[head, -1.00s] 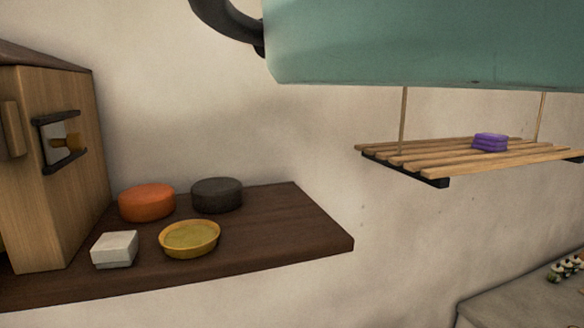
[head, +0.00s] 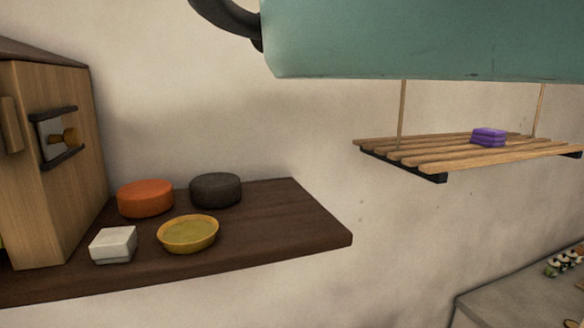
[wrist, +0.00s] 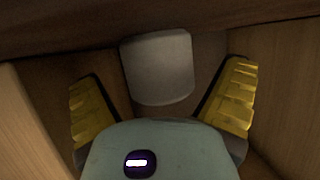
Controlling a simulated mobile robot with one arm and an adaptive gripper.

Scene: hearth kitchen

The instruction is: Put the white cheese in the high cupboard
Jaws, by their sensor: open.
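A pale grey-white block with rounded corners (wrist: 158,68), which looks like the white cheese, lies ahead of my gripper in the wrist view. It sits on brown wood in a dim space with wooden sides, which looks like the inside of a cupboard. My gripper (wrist: 168,74) is open, its yellow-padded fingers on either side of the block with gaps showing. The head view shows a wooden cupboard (head: 75,190) at the left edge, its interior hidden. My gripper is not in that view.
A dark wall shelf (head: 270,225) beside the cupboard holds an orange round (head: 145,198), a dark round (head: 216,190), a yellow dish (head: 188,235) and a small white box (head: 113,245). A slatted hanging shelf (head: 410,156) carries a purple stack (head: 488,137). Wooden walls (wrist: 285,100) flank my gripper.

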